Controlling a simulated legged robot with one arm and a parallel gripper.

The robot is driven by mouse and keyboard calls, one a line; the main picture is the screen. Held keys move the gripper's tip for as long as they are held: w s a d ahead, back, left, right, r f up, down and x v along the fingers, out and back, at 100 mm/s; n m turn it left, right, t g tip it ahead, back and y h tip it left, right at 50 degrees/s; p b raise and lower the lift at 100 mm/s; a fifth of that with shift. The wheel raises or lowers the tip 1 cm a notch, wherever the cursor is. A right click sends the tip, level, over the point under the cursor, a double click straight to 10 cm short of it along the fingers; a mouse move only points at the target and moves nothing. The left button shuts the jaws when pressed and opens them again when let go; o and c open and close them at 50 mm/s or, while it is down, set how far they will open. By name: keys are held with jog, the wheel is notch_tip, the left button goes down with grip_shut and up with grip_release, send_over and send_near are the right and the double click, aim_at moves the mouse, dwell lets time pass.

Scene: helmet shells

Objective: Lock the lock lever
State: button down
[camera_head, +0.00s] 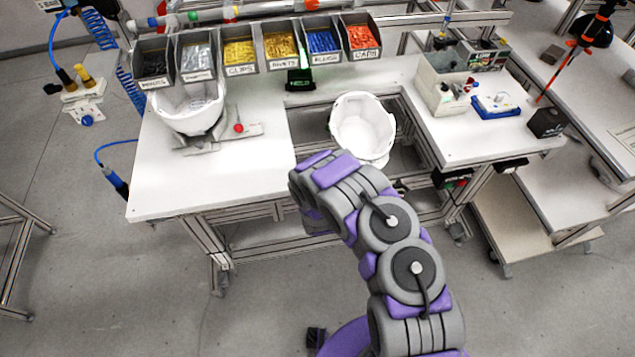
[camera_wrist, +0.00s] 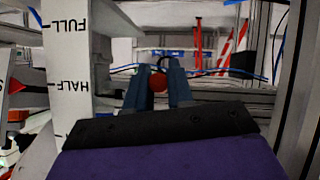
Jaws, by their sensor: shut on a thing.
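In the wrist view, my gripper (camera_wrist: 158,70) has its two dark blue-grey fingers closed on either side of a round red knob (camera_wrist: 158,83), which appears to be the lock lever's end. The rest of that lever is hidden. In the head view, my arm reaches to the front edge of the workbench opening, and its bent links hide my gripper and the held knob. A white helmet shell (camera_head: 362,128) sits in the opening beyond my arm. Another red knob (camera_head: 238,127) stands on the left bench beside a second white shell (camera_head: 190,112).
A pale post (camera_wrist: 68,60) marked FULL and HALF stands close to the left of my gripper in the wrist view. Labelled part bins (camera_head: 265,50) line the back of the bench. The left white tabletop (camera_head: 215,180) is mostly clear. A grey box (camera_head: 440,85) stands at right.

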jog(key=shift+r+g, duration=1)
jog(key=shift+r, duration=0.15)
jog(key=c, duration=1)
grip_release()
jog(key=shift+a+h, duration=0.1)
jog(key=shift+h, duration=0.2)
jog(key=shift+c, duration=0.2)
jog(key=shift+r, duration=0.1)
jog(key=shift+r+p, duration=0.3)
jog(key=r, duration=0.1)
jog(key=s+r, duration=0.1)
jog(key=shift+r+p, duration=0.3)
jog(key=shift+r, duration=0.05)
jog(key=s+d+r+p, duration=0.1)
jog(key=s+d, duration=0.3)
jog(key=s, duration=1)
jog(key=shift+s+d+r, duration=0.15)
jog(key=shift+d, duration=0.05)
